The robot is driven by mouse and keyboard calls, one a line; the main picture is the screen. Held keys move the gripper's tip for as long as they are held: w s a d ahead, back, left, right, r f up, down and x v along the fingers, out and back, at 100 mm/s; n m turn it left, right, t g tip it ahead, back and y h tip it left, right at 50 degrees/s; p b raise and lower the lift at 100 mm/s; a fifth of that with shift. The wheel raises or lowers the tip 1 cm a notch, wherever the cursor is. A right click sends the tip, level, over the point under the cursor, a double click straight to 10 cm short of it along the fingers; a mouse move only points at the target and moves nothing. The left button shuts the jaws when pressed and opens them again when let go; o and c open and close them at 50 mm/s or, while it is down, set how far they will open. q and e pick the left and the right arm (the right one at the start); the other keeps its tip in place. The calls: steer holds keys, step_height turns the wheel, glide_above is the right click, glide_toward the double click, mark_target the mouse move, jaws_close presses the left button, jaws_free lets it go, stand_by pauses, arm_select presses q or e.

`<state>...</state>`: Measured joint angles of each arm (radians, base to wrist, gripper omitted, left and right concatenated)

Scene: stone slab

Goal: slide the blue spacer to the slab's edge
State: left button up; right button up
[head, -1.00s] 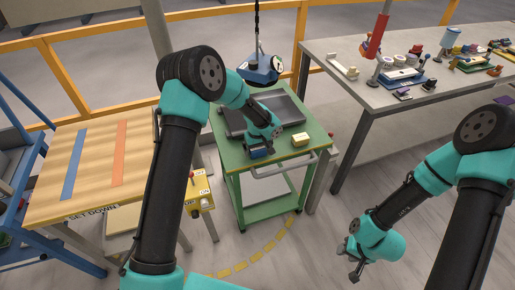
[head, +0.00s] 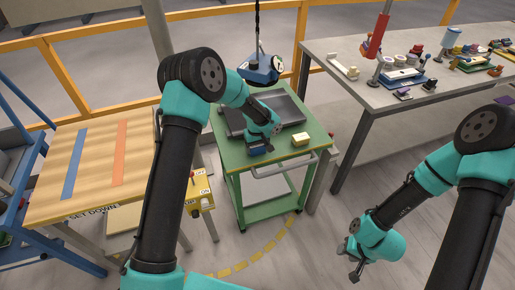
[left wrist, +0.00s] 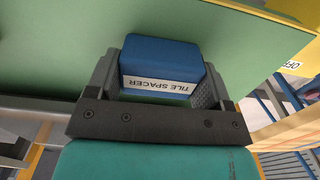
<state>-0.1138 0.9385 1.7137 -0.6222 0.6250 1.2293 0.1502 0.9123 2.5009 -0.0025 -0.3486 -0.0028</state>
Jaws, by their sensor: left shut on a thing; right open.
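The blue spacer (left wrist: 161,58) shows in the left wrist view with a white label reading TILE SPACER, upside down. My left gripper (left wrist: 158,84) is shut on it, with one finger at each side. In the head view the blue spacer (head: 257,150) is at the front left part of the green cart top, below my left gripper (head: 262,143). Whether it rests on the cart top is hard to tell. The dark grey slab (head: 288,106) lies behind it, partly hidden by my left arm. My right gripper (head: 354,263) is open and empty, low over the floor, right of the cart.
A pale yellow block (head: 301,139) sits on the green cart top (head: 225,148), right of the spacer. A blue lifter (head: 260,72) hangs on a cable behind the slab. A yellow switch box (head: 199,188) is left of the cart. A wooden set-down table (head: 95,165) stands further left.

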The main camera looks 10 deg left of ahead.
arm_select(q)
steer(key=shift+w+a, duration=0.55)
steer(key=shift+w, duration=0.25)
steer(key=shift+w+a, duration=0.5)
steer(key=shift+w, duration=0.35)
steer(key=shift+w+a, duration=0.55)
steer(key=shift+w, duration=0.25)
steer(key=o, duration=0.9)
steer(key=shift+o, duration=0.2)
steer(key=shift+r, duration=0.1)
step_height(320, 180, up, 17)
steer(key=shift+r, duration=0.15)
